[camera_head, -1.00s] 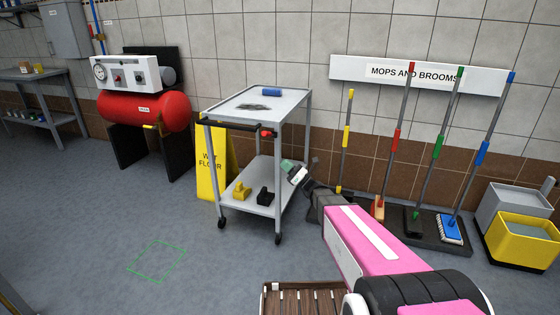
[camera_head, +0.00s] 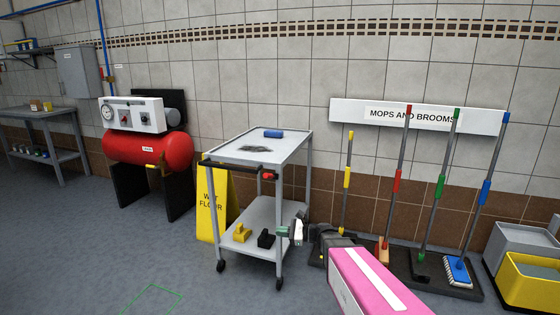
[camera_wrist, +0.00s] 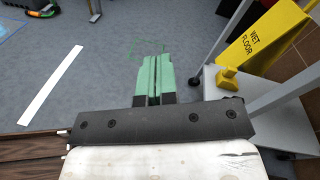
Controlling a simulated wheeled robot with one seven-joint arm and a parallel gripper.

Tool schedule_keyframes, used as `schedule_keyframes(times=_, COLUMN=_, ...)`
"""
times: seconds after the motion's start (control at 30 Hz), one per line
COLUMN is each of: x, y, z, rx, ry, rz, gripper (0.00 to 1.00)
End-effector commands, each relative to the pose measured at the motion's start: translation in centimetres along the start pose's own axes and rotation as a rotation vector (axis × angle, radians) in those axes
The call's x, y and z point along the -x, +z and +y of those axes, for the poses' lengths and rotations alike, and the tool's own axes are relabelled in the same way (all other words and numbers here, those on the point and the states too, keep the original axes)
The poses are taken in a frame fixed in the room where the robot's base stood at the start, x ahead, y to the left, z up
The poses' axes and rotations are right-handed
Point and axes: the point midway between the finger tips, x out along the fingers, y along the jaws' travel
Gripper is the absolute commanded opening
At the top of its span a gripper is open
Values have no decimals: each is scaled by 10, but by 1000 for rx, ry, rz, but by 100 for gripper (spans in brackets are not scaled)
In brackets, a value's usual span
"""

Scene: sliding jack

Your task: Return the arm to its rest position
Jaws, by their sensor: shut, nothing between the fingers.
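My gripper (camera_head: 291,230) is in front of the right side of the grey trolley in the head view, with my pink arm reaching in from the bottom. In the wrist view its green fingers (camera_wrist: 152,76) lie together, shut and empty, over the blue-grey floor. The trolley (camera_head: 262,150) stands left of my arm. Its lower shelf also shows at the right of the wrist view (camera_wrist: 222,82). In the head view I cannot tell how close the gripper is to the trolley's leg.
A yellow wet floor sign (camera_head: 213,205) leans behind the trolley. A red compressor (camera_head: 150,150) stands at the left. Mops and brooms (camera_head: 398,190) stand behind my arm, with yellow and grey buckets (camera_head: 530,280) at the right. The floor at the left (camera_head: 90,240) is open.

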Motion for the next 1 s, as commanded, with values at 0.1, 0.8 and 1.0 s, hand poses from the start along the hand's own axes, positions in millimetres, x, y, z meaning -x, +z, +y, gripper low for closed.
schedule_keyframes(times=0.1, x=12, y=-8, z=35, rx=174, ry=138, rz=158, gripper=0)
schedule_keyframes(times=0.8, x=180, y=-47, z=136, rx=1052, ry=1245, rz=750, gripper=0)
schedule_keyframes(times=1.0, x=202, y=-45, z=136, rx=1116, ry=1389, rz=776, gripper=0)
